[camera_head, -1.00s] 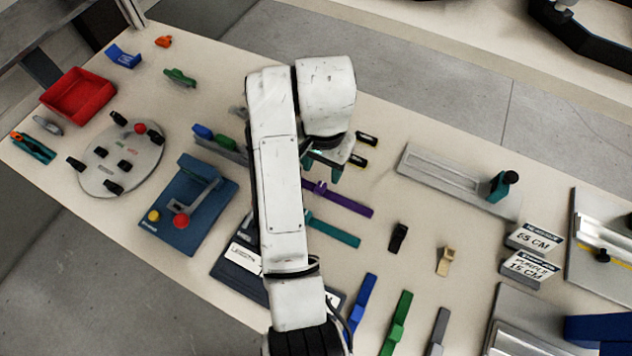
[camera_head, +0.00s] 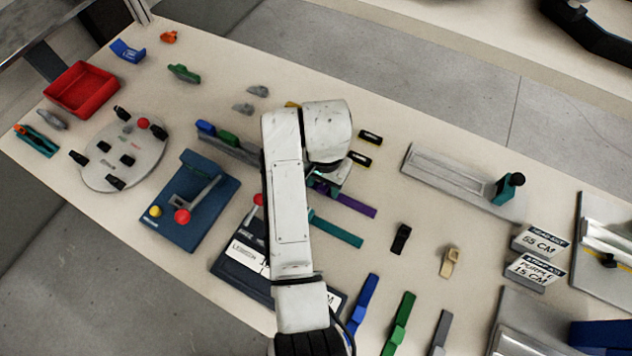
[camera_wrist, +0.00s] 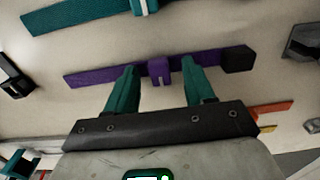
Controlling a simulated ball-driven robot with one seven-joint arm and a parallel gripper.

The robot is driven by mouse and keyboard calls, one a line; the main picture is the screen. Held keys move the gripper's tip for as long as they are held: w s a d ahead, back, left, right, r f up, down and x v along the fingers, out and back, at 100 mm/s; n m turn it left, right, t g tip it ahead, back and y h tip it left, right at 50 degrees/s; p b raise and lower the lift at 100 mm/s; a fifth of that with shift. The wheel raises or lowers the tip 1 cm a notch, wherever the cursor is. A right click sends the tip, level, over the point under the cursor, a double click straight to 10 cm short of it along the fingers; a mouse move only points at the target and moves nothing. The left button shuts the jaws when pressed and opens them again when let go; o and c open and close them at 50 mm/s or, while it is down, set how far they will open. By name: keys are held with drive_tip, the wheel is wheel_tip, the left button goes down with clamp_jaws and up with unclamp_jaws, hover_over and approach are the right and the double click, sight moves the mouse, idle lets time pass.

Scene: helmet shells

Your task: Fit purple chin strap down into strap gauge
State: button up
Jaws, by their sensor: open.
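The purple chin strap (camera_head: 357,206) lies flat on the table, partly hidden by my arm in the head view. In the wrist view the strap (camera_wrist: 105,76) runs across the picture, with a raised purple clip at its middle and a dark block at its right end. My gripper (camera_wrist: 160,76) is open, its two teal fingers on either side of the clip. I cannot tell whether they touch it. In the head view my gripper (camera_head: 328,186) is mostly hidden. A grey slotted plate with a teal and black clamp, which looks like the strap gauge (camera_head: 440,176), lies to the right.
A teal strap (camera_head: 336,229) lies nearer the front, beside the purple one. Blue (camera_head: 362,305), green (camera_head: 398,325) and grey straps lie at the front. Small black pieces (camera_head: 368,137) lie behind the gripper. Signs (camera_head: 537,270) stand at the right, one reading purple 15 cm.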

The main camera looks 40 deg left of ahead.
drive_tip(key=shift+c, duration=0.4)
clamp_jaws()
drive_tip(key=shift+r, duration=0.15)
